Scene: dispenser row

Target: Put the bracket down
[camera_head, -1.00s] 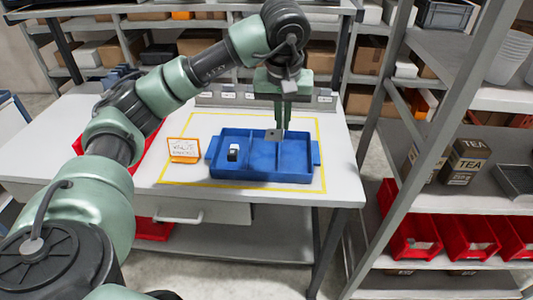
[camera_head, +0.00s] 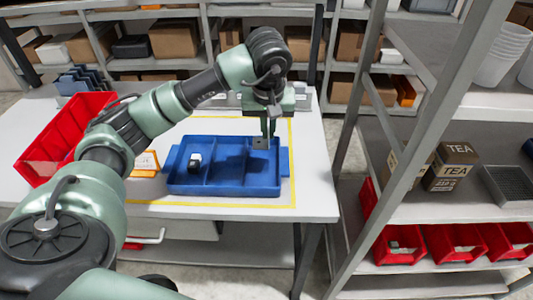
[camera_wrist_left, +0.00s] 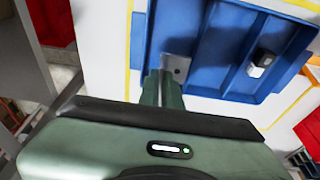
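The bracket is a small grey metal plate (camera_head: 260,144) with a hole, seen also in the left wrist view (camera_wrist_left: 179,66). My left gripper (camera_head: 268,132) is shut on it and points down. It holds the bracket over the right-hand compartment of the blue tray (camera_head: 230,189), near the back wall in the head view. I cannot tell whether the bracket touches the tray. In the left wrist view the gripper's fingers (camera_wrist_left: 166,82) are close together at the bracket. My right gripper is not in view.
A small black-and-white item (camera_head: 195,160) lies in the tray's left compartment. An orange-framed sign (camera_head: 147,164) and a red bin (camera_head: 65,140) stand left of the tray. A shelf with tea boxes (camera_head: 456,166) stands to the right. The white table (camera_head: 310,190) is clear right of the tray.

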